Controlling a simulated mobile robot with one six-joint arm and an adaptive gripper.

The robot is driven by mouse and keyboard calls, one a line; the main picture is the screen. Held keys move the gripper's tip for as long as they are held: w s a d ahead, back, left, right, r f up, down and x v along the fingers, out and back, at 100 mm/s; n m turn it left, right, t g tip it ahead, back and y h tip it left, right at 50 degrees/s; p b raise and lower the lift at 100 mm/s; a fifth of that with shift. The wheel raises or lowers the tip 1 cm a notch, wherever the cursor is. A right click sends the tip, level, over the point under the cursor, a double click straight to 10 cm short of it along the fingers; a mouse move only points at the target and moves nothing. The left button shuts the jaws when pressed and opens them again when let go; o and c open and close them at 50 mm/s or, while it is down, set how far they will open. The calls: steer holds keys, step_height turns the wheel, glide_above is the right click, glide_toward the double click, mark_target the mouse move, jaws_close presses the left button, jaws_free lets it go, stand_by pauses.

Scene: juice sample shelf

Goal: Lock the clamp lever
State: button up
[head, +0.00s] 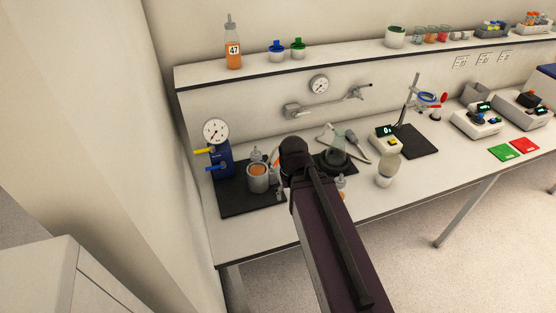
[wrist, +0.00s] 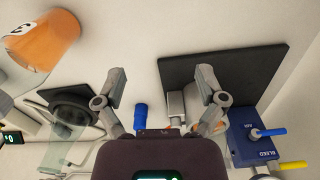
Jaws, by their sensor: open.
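My gripper (wrist: 161,86) is open in the wrist view, its two grey fingers spread wide apart. A short blue grip (wrist: 140,117) shows between the fingers, nearer the left one, partly hidden by the gripper body. Beside it a pale grey fixture (wrist: 177,106) stands by the black mat (wrist: 222,62). I cannot tell whether the blue grip is the clamp lever, or whether it is locked. In the head view, my wrist hides most of the gripper, right of a grey cup-like holder (head: 258,183) with orange contents.
A blue box (head: 221,164) with a gauge (head: 215,132) and yellow and blue handles stands left. A large orange bottle (wrist: 45,40) is close in the wrist view. A shelf runs above.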

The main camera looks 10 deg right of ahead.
steer(key=shift+w+r, duration=0.2)
steer(key=shift+w, duration=0.05)
steer(key=shift+c, duration=0.9)
step_height(320, 180, up, 11)
steer(key=m+t+y+p, duration=0.1)
steer(key=m+y+p, duration=0.1)
steer(key=m+p, duration=0.75)
glide_above(277, 162)
steer(key=d+p, duration=0.1)
steer(key=d, duration=0.3)
steer(key=n, duration=0.2)
steer(key=shift+w+a+f, duration=0.1)
steer(key=shift+f, duration=0.25)
steer(key=f+b, duration=0.4)
steer(key=w+a+f+b, duration=0.1)
steer(key=f+b, duration=0.3)
steer(key=b, duration=0.1)
steer(key=a+f+b, duration=0.1)
steer(key=f+b, duration=0.3)
steer(key=f, duration=0.1)
steer(key=shift+w+a, duration=0.1)
steer(key=shift+w, duration=0.25)
jaws_close()
